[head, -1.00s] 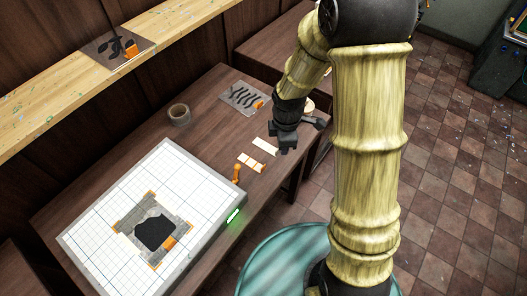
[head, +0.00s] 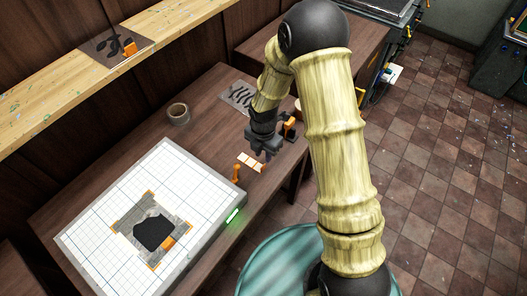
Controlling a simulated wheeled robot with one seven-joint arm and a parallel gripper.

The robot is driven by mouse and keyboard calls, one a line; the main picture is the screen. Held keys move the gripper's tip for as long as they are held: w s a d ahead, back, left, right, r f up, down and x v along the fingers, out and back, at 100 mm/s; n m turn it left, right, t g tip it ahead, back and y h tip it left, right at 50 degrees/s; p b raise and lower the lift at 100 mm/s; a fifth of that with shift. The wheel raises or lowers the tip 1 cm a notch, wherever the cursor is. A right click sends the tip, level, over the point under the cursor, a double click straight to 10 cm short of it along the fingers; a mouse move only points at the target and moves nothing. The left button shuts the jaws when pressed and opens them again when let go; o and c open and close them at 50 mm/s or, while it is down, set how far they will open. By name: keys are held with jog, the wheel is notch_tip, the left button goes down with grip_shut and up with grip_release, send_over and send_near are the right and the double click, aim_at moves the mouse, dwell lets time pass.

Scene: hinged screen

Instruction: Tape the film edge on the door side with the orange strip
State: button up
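The grey film (head: 182,234) lies on the white gridded light table (head: 90,215), with a black shape (head: 153,232) at its middle and small orange marks at its corners. An orange tab (head: 168,243) sits at its lower right edge. On the brown table beyond the light table, short orange-and-white strips (head: 249,163) lie near an upright orange piece (head: 237,173). My gripper (head: 263,155) points down just over the far end of these strips and hides part of them. Its fingers are too small and dark to tell whether they are open.
A tape roll (head: 178,113) stands on the brown table. A grey sheet with dark marks (head: 236,97) lies behind my arm. An orange object (head: 289,124) stands right of my gripper. A wooden shelf (head: 70,85) holds another sheet. A green light (head: 232,215) glows on the light table's side.

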aim_at(263, 167)
jog(key=f+b, duration=0.1)
jog(key=f, duration=0.1)
jog(key=f+b, duration=0.2)
jog(key=shift+s+a+f, duration=0.1)
jog(key=shift+s+f, duration=0.1)
jog(key=shift+f, duration=0.1)
notch_tip(263, 167, down, 3)
jog(key=shift+w+r+b, duration=0.1)
jog(key=shift+r+b, duration=0.05)
jog(key=shift+b, duration=1.1)
jog(key=shift+r, duration=0.15)
grip_shut()
